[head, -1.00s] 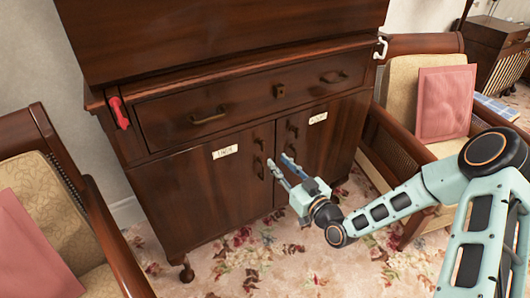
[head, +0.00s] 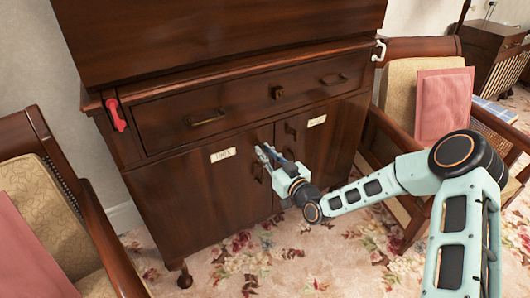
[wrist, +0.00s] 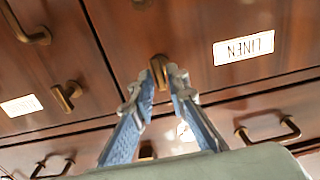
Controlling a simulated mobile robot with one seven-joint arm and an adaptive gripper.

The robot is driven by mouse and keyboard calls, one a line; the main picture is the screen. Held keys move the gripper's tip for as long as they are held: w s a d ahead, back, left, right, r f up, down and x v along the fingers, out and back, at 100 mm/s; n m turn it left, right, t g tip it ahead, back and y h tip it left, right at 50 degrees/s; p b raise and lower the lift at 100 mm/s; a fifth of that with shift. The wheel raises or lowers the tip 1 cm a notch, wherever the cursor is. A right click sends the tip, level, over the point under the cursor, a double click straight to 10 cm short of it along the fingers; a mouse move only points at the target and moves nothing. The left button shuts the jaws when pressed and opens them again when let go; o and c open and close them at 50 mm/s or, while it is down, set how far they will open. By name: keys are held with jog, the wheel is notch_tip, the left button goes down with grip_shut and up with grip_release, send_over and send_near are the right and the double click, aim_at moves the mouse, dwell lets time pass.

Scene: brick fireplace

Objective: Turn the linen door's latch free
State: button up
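The linen door (head: 195,195) is the cabinet's lower left door in the head view. It is closed, and its white label (head: 223,154) reads LINEN upside down in the wrist view (wrist: 244,47). Its small brass latch (wrist: 158,72) shows between my fingertips in the wrist view. In the head view my gripper hides it. My gripper (head: 271,153) reaches the door's upper right corner from the front right. In the wrist view its two blue fingers (wrist: 163,82) are apart, one on each side of the latch. I cannot tell whether they touch it.
The right door has its own latch (wrist: 67,95), handle (wrist: 25,30) and white label (head: 317,120). A wide drawer (head: 245,105) with two brass handles lies above the doors. A red hook (head: 116,114) hangs at the cabinet's left. Armchairs stand on both sides; flowered carpet lies in front.

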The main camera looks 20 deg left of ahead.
grip_shut()
jog(key=shift+m, duration=0.4)
jog(key=shift+w+d+f+m+b, duration=0.1)
jog(key=shift+m+b, duration=1.3)
jog(key=shift+m, duration=2.9)
jog(key=shift+w+d+f+m+b, duration=0.1)
jog(key=shift+m+b, duration=1.3)
jog(key=shift+m, duration=2.9)
jog(key=shift+o, duration=2.2)
grip_release()
